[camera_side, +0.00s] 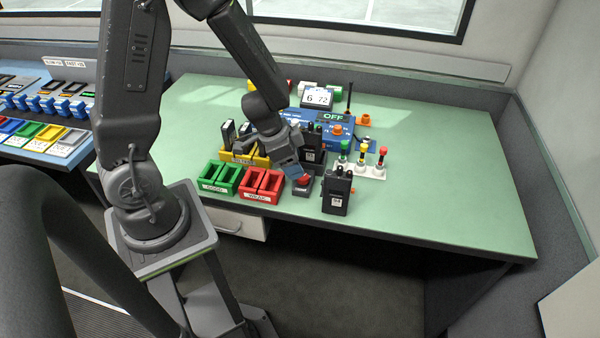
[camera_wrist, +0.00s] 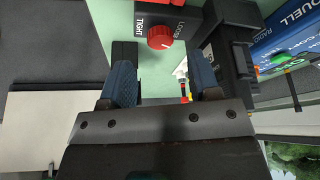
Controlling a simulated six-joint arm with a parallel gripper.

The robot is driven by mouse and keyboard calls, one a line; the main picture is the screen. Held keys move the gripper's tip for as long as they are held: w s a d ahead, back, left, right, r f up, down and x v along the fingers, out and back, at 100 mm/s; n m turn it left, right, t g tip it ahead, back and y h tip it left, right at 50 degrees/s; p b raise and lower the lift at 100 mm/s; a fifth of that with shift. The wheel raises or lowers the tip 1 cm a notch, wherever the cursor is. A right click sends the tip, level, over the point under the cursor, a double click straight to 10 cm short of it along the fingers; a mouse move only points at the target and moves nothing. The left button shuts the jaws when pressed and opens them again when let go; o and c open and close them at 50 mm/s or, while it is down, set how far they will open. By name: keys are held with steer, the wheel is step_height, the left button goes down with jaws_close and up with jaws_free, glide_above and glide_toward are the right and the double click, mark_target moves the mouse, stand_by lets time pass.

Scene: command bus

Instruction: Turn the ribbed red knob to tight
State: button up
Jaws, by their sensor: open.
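The red knob (camera_side: 304,180) sits on a small dark block (camera_side: 302,191) near the front edge of the green desk, just right of the red trays. In the wrist view the knob (camera_wrist: 160,37) is round and faces the camera, with TIGHT printed left of it and LOOSE right of it. Its pointer setting is too small to read surely. My gripper (camera_wrist: 162,80) is open and empty, its two blue-grey fingers apart, with the knob ahead of the gap and not between them. In the side view my gripper (camera_side: 293,168) is close above and behind the knob.
A black radio (camera_side: 337,193) stands right of the knob, and another radio (camera_side: 312,147) stands behind it. Red trays (camera_side: 262,184) and green trays (camera_side: 221,178) lie to the left. A blue tester (camera_side: 338,131) reading OFF is behind. The desk's right side (camera_side: 450,170) is clear.

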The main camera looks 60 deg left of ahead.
steer(key=shift+x, duration=2.3)
steer(key=c, duration=0.9)
steer(key=m, duration=0.2)
steer(key=m+g+h, duration=0.1)
steer(key=m, duration=0.1)
steer(key=shift+w+a+m+h, duration=0.1)
steer(key=shift+m+h, duration=0.2)
steer(key=shift+m, duration=0.1)
steer(key=o, duration=0.9)
steer(key=shift+r, duration=0.15)
steer(key=v, duration=1.3)
steer(key=shift+r, duration=0.3)
